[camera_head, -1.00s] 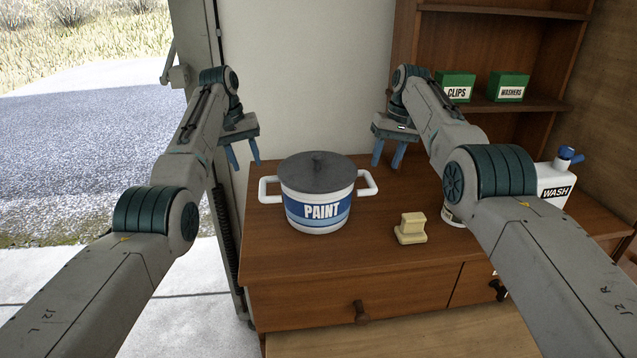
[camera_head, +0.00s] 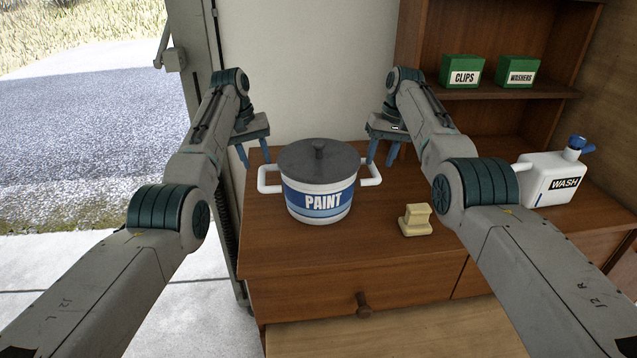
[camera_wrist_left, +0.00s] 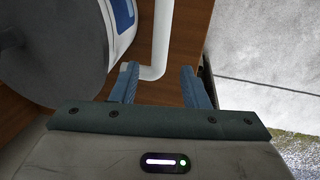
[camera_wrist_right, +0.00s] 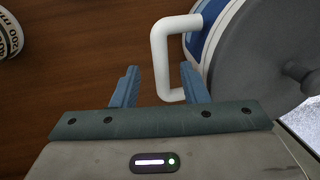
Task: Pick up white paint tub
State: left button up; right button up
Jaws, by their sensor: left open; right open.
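The white paint tub (camera_head: 320,203) has a blue PAINT label, a grey lid with a knob and a white loop handle on each side. It stands upright on the wooden cabinet top. My left gripper (camera_head: 255,153) is open by the tub's left handle; in the left wrist view the handle (camera_wrist_left: 161,45) reaches between the fingers (camera_wrist_left: 160,85). My right gripper (camera_head: 383,152) is open by the right handle; in the right wrist view the handle (camera_wrist_right: 160,52) shows between and just ahead of the fingers (camera_wrist_right: 160,85). Neither gripper is closed on a handle.
A cream block (camera_head: 416,220) sits right of the tub on the cabinet top (camera_head: 280,250). A wall is close behind the tub.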

aim_at(261, 170)
pick_arm(q)
jog(key=f, duration=0.3)
jog(key=d+f, duration=0.1)
jog(key=shift+s+f, duration=0.2)
jog(key=shift+s, duration=0.05)
pick_arm(e)
jog(key=f, duration=0.3)
jog(key=a+f, duration=0.1)
jog(key=shift+s+f, duration=0.25)
jog(key=shift+s, duration=0.05)
pick_arm(q)
jog(key=shift+w+d+f, duration=0.1)
jog(key=shift+w+f, duration=0.1)
jog(key=shift+f, duration=0.3)
pick_arm(e)
jog(key=shift+w+f, duration=0.15)
jog(key=shift+f, duration=0.3)
pick_arm(q)
jog(key=shift+s+r, duration=0.1)
grip_shut()
pick_arm(e)
jog(key=shift+r, duration=0.1)
grip_shut()
pick_arm(q)
jog(key=shift+r, duration=0.1)
pick_arm(e)
jog(key=shift+r, duration=0.1)
